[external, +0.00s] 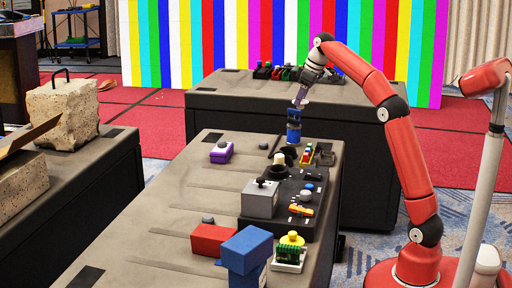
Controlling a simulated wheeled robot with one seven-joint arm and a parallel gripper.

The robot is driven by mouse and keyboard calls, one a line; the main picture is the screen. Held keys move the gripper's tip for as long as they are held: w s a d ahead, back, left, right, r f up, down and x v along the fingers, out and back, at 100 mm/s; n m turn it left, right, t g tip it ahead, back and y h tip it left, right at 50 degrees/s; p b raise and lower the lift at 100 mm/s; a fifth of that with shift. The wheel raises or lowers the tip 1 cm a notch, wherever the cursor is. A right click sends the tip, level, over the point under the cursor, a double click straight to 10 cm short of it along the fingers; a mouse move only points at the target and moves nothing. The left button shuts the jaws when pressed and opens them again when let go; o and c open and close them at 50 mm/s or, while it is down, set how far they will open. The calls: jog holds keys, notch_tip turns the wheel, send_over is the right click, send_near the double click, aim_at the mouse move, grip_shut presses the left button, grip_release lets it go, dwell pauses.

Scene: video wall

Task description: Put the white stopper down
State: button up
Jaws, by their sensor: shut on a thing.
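The white stopper (279,158) is a small pale, cream-coloured piece low over the far part of the near table, at the edge of a black tray (316,222). My gripper (284,154) comes down from above, below a blue wrist section. Its dark fingers are small in this view, and it is shut on the white stopper. Whether the stopper's underside touches the surface below is too small to tell.
A purple box (221,152) lies to the left. A grey box (260,198), a red block (213,240), a blue block (247,250) and a yellow-topped piece (291,245) stand nearer. Coloured blocks (307,154) are just right of my gripper. The table's left side is mostly clear.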

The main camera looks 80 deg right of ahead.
jog(key=w+a+r+n+y, duration=0.25)
jog(key=a+r+n, duration=0.25)
jog(key=a, duration=0.8)
jog(key=shift+h, duration=0.35)
jog(key=f, duration=0.6)
jog(key=f+b, duration=0.1)
jog(key=f, duration=0.6)
jog(key=f+b, duration=0.1)
jog(key=f, duration=0.5)
jog(key=shift+w+d+f, duration=0.15)
jog(key=shift+w+d, duration=0.15)
jog(key=shift+w, duration=0.05)
jog(key=shift+f+b, duration=0.1)
jog(key=shift+b, duration=0.25)
jog(key=shift+f+b, duration=0.35)
jog(key=shift+f, duration=0.15)
jog(key=o, duration=0.9)
jog(key=shift+o, duration=0.2)
